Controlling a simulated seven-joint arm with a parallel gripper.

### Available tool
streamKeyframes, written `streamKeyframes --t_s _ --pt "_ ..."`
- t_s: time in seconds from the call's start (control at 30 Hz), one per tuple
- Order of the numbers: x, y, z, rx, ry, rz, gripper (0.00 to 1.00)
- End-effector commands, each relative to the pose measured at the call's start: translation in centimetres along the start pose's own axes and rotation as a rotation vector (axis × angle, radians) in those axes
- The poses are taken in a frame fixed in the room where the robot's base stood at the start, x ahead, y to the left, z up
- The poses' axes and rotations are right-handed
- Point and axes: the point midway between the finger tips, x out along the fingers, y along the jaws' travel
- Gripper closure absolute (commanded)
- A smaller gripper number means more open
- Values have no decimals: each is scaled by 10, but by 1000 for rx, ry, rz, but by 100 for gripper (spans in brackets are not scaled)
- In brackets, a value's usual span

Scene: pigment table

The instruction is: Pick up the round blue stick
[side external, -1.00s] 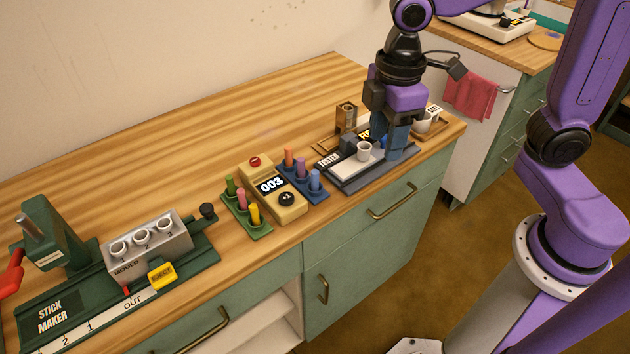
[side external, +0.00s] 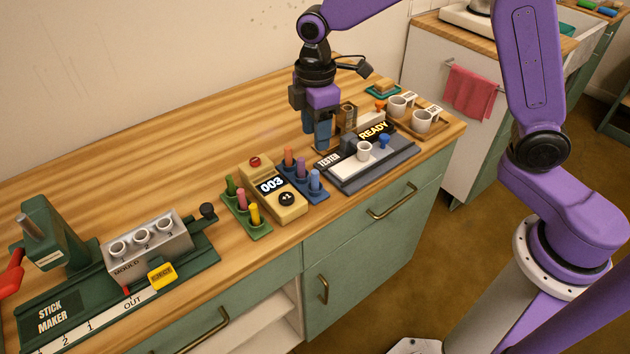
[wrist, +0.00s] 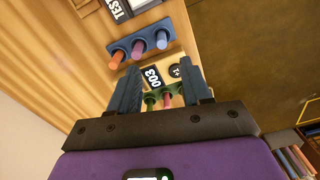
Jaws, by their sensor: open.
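The round blue stick (side external: 315,179) stands upright in the front hole of the blue rack (side external: 308,194), beside a purple stick (side external: 300,167) and an orange stick (side external: 288,156). In the wrist view the blue stick (wrist: 161,40) is at the right end of the rack, beyond my fingertips. My gripper (side external: 321,144) is open and empty, above the table near the tester's left end, behind and apart from the blue stick. In the wrist view my two fingers (wrist: 158,80) are spread, with nothing between them at their level.
A yellow box (side external: 285,208) reading 003 and a green rack (side external: 246,226) with green, pink and yellow sticks stand left of the blue rack. The tester (side external: 372,165) on the right reads READY and carries a white cup and a blue knob (side external: 384,141).

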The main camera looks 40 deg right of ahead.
Motion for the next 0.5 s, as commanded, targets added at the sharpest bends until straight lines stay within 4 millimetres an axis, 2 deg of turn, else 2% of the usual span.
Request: streamKeyframes --t_s 0.1,0.3,0.5 --pt "24 -1 1 1 -4 -4 52" --pt "56 0 1 1 -2 -2 52" --pt "70 0 0 1 -1 -1 52"
